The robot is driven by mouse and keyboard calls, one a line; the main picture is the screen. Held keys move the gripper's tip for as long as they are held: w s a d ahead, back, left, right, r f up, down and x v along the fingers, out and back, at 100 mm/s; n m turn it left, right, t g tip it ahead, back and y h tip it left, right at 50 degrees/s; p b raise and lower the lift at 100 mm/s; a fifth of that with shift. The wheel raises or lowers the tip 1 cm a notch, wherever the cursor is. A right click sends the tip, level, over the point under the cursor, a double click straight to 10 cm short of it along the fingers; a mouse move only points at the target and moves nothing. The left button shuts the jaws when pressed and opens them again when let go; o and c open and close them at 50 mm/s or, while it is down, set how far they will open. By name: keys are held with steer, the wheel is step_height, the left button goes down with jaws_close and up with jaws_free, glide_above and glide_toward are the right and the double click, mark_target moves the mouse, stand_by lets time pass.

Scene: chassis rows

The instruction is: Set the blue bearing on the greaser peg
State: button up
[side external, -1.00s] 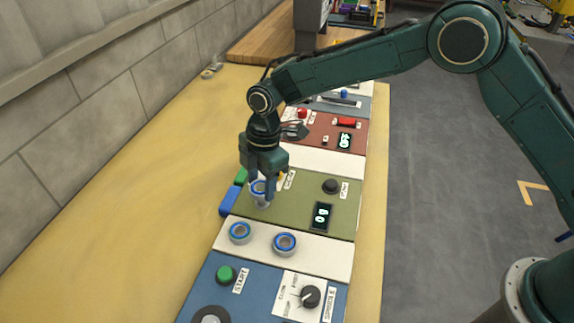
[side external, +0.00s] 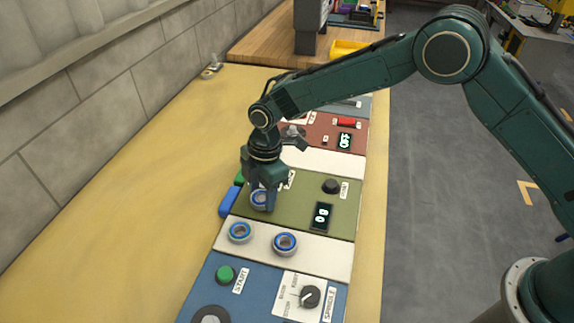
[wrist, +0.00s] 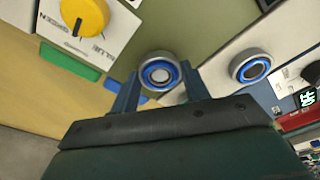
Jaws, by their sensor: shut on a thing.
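A blue-ringed bearing (side external: 259,198) is between the fingers of my gripper (side external: 262,203), low over the olive greaser panel (side external: 295,222). In the wrist view the bearing (wrist: 145,65) sits between the two fingertips (wrist: 158,80), which are shut on it. A pale round end, seemingly the greaser peg (wrist: 161,75), shows inside its ring. The bearing appears to be around the peg, but I cannot tell whether it rests fully down. The lower part of the peg is hidden.
Two more blue-ringed bearings, one left (side external: 240,232) and one right (side external: 285,244), sit on the white strip in front. A black knob (side external: 331,186) and a display (side external: 321,215) are to the right. A yellow knob (wrist: 85,12) shows in the wrist view.

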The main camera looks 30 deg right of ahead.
stand_by(0.3)
steer(key=o, duration=1.1)
steer(key=shift+r, duration=0.1)
steer(key=r, duration=0.4)
steer(key=d+r, duration=0.1)
steer(key=r, duration=0.8)
steer(key=shift+w+d+r, duration=0.1)
steer(key=shift+d+r, duration=0.2)
steer(key=shift+d, duration=0.05)
step_height(320, 180, up, 7)
stand_by(0.9)
